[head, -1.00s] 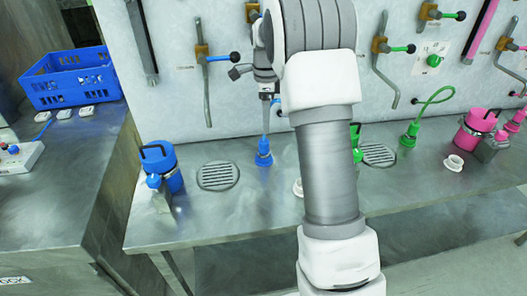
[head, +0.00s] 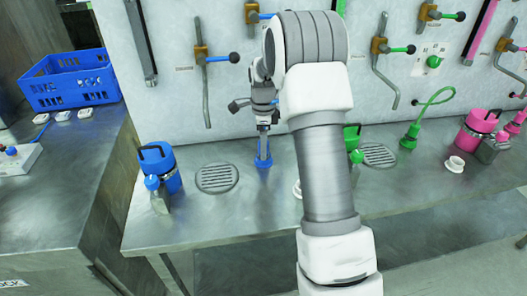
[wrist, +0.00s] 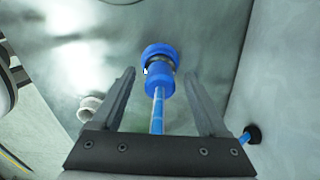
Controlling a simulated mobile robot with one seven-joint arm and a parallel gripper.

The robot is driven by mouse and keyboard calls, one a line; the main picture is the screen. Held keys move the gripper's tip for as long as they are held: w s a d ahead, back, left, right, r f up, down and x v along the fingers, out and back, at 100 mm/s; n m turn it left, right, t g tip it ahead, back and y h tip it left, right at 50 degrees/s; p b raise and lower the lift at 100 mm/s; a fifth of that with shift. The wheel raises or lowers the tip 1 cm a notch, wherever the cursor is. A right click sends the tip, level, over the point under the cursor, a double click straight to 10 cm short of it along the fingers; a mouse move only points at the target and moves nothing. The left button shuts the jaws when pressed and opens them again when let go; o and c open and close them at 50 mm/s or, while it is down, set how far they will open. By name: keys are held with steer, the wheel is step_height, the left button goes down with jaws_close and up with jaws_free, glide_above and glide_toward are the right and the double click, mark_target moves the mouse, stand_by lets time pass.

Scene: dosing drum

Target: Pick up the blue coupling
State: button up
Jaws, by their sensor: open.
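The blue coupling (head: 263,163) stands upright on the steel bench by the wall, between the left drain grate and my arm. In the wrist view the blue coupling (wrist: 160,82) has a wide round base and a blue hose (wrist: 158,115) running from it toward the gripper. My gripper (head: 264,146) is pointed down just above the coupling. In the wrist view my gripper (wrist: 159,76) is open, its two fingers on either side of the hose and the coupling's near end, with a visible gap on each side.
A blue canister (head: 158,162) with a small bottle stands at the left. A round drain grate (head: 216,178) lies left of the coupling. A white ring (wrist: 90,108) lies nearby. Green and pink fittings stand at the right. Handled pipes hang on the wall behind.

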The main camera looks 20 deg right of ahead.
jaws_close()
steer(key=shift+r, duration=0.15)
step_height(320, 180, up, 4)
steer(key=shift+r+p, duration=0.1)
steer(key=shift+p, duration=0.2)
steer(key=s+d+r, duration=0.6)
steer(key=s+d, duration=0.2)
steer(key=shift+s+r, duration=0.2)
steer(key=shift+r, duration=0.1)
